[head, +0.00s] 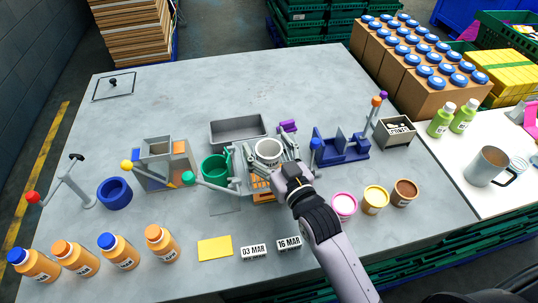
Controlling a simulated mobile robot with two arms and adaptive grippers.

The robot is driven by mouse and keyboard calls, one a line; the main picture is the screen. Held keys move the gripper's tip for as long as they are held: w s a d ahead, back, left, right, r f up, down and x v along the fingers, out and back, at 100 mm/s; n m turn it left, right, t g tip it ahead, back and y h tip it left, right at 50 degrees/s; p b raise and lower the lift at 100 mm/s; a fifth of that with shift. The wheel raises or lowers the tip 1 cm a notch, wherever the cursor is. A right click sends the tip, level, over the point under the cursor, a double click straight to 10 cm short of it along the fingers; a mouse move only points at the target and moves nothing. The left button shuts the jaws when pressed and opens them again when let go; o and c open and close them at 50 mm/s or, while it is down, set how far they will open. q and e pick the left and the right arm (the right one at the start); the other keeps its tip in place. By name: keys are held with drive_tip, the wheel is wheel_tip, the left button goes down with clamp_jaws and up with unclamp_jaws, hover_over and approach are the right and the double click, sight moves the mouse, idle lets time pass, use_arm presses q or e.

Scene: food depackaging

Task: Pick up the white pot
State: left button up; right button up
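The white pot (268,148) is a small round cup with an open top, near the middle of the table in the head view. It stands over an orange-and-grey fixture that my gripper partly hides. My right gripper (269,160) reaches in from the lower right, with one finger on each side of the pot. I cannot tell whether the fingers touch the pot or are a little apart from it. The lower part of the pot is hidden by the gripper. My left gripper is not in view.
A green cup (214,167) and grey fixture (166,160) stand left, a grey tray (237,129) behind. A blue fixture (341,147) and several lidded pots (375,198) are right. Orange bottles (74,257) line the front left.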

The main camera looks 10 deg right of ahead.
sight(268, 147)
drive_tip(key=c, duration=1.2)
drive_tip(key=shift+r, duration=0.15)
drive_tip(key=shift+c, duration=0.2)
wheel_tip(268, 147, up, 20)
